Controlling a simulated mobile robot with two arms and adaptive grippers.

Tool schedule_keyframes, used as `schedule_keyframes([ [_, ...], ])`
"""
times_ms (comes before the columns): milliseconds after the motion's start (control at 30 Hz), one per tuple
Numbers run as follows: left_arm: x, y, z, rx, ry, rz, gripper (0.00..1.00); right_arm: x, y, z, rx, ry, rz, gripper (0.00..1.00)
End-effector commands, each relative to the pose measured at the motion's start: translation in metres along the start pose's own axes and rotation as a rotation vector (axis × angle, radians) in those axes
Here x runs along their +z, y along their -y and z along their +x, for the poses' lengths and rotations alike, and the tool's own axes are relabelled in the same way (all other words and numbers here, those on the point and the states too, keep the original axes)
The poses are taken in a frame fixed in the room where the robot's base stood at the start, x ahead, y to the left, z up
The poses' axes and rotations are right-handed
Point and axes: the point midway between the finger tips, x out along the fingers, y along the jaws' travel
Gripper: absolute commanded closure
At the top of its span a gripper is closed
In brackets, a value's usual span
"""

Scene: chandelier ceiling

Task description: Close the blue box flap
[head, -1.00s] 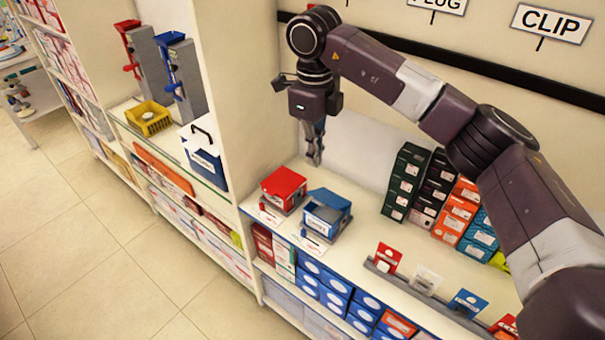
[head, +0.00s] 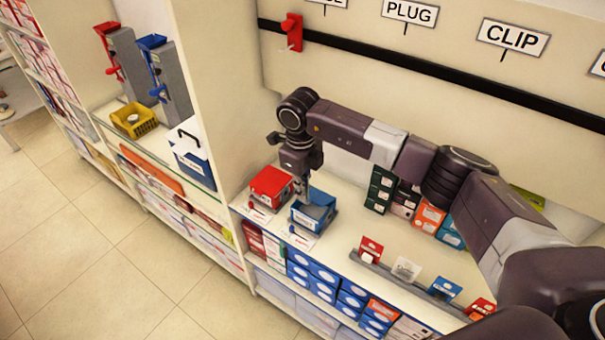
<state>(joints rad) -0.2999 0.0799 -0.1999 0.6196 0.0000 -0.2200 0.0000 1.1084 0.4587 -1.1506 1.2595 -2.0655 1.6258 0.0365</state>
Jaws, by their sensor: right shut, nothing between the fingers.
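The blue box (head: 299,219) stands on the shelf counter beside the red box (head: 270,184), which is to its left. The blue box shows blue walls and a greyish inside, so it looks open at the top. The position of its flap is hard to make out at this size. My right gripper (head: 303,196) points down at the back left edge of the blue box, between it and the red box. It is shut and empty. I cannot tell whether its fingertips touch the blue box. My left gripper is not in view.
Small dark, orange and blue cartons (head: 428,218) stand behind to the right. A rail of small cards (head: 408,270) lies along the front right. A blue case (head: 193,160) and a yellow bin (head: 134,120) sit on the left shelf, beyond an upright divider (head: 228,110).

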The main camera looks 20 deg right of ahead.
Motion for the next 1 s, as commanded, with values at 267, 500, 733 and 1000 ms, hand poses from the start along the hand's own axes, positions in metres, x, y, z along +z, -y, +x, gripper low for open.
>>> schedule_keyframes([
  [267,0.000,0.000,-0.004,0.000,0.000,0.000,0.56,0.000,0.000,0.008,-0.001,0.000,-0.002,1.00],
  [500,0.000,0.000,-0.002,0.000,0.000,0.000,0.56,0.000,0.000,0.009,-0.001,0.000,-0.001,1.00],
  [733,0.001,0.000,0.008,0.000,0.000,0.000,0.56,0.000,-0.003,0.015,-0.001,0.000,-0.001,1.00],
  [1000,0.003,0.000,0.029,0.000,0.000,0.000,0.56,0.000,-0.010,0.031,-0.002,-0.001,-0.002,1.00],
])
